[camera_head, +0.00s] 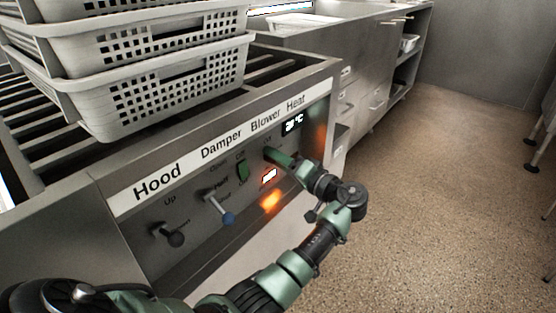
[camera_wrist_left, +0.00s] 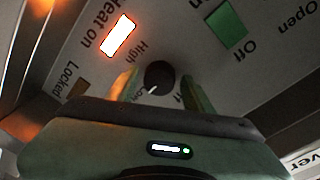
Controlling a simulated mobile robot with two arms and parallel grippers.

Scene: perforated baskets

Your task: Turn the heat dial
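The heat dial (camera_wrist_left: 158,75) is a round black knob with a white mark, seen in the left wrist view on the panel between "High" and "Low" lettering. Its white mark points toward the "Low" side. My left gripper (camera_wrist_left: 158,88) has one finger on each side of the dial, with gaps, so it is open around it. In the head view the left gripper (camera_head: 281,158) reaches the panel below the "Heat" label, and the arm hides the dial there. The lit "Heat on" lamp (camera_wrist_left: 118,35) glows orange-white. My right gripper is in neither view.
The control panel also has a green switch (camera_head: 243,170), a blue-tipped damper lever (camera_head: 228,218), a black hood knob (camera_head: 175,238) and a temperature display (camera_head: 293,123). Stacked perforated baskets (camera_head: 150,92) stand on the rack above. Open floor (camera_head: 440,200) lies to the right.

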